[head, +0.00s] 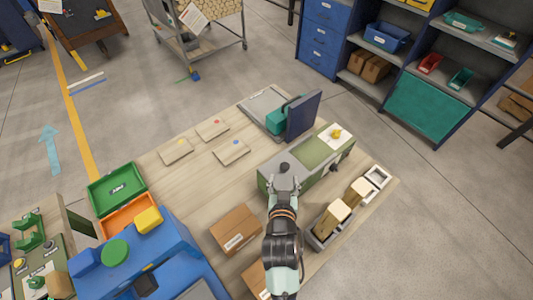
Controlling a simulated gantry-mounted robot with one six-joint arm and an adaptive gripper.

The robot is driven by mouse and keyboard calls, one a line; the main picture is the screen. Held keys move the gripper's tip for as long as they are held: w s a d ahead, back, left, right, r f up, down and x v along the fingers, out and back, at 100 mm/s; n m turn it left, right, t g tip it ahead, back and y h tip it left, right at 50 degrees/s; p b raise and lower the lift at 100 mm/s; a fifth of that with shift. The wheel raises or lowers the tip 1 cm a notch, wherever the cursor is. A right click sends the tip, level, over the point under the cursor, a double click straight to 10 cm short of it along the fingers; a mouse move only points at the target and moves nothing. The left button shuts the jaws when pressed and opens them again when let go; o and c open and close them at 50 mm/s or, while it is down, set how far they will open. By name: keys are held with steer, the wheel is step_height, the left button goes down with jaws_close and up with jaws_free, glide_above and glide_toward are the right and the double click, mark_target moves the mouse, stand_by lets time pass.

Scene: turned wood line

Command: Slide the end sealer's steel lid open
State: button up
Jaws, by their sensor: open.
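The end sealer (311,172) is a long olive-green and grey box on the wooden bench. A grey steel lid (271,174) appears to cover its left end, with a dark round knob (284,167) on top. The right part of the top is green, with a white plate and a yellow piece (337,133) on it. My gripper (284,177) is open at the knob, over the lid. The arm comes from below in the picture and hides part of the sealer's near side. I cannot tell whether the fingers touch the knob.
A dark upright screen (304,115) stands behind the sealer. Grey trays with wooden blocks (331,219) lie to its right front. A cardboard box (235,229) is at the left front. Flat tan cards (213,129) lie on the bench (190,190), with clear wood around them.

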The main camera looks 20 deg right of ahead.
mark_target(285, 167)
steer(key=shift+w+d+f, duration=0.2)
steer(key=shift+d+f, duration=0.1)
steer(key=shift+f, duration=0.05)
steer(key=b+x, duration=0.1)
steer(key=x, duration=0.5)
steer(key=shift+w+b, duration=0.35)
steer(key=shift+w, duration=0.05)
steer(key=shift+r, duration=0.1)
jaws_close()
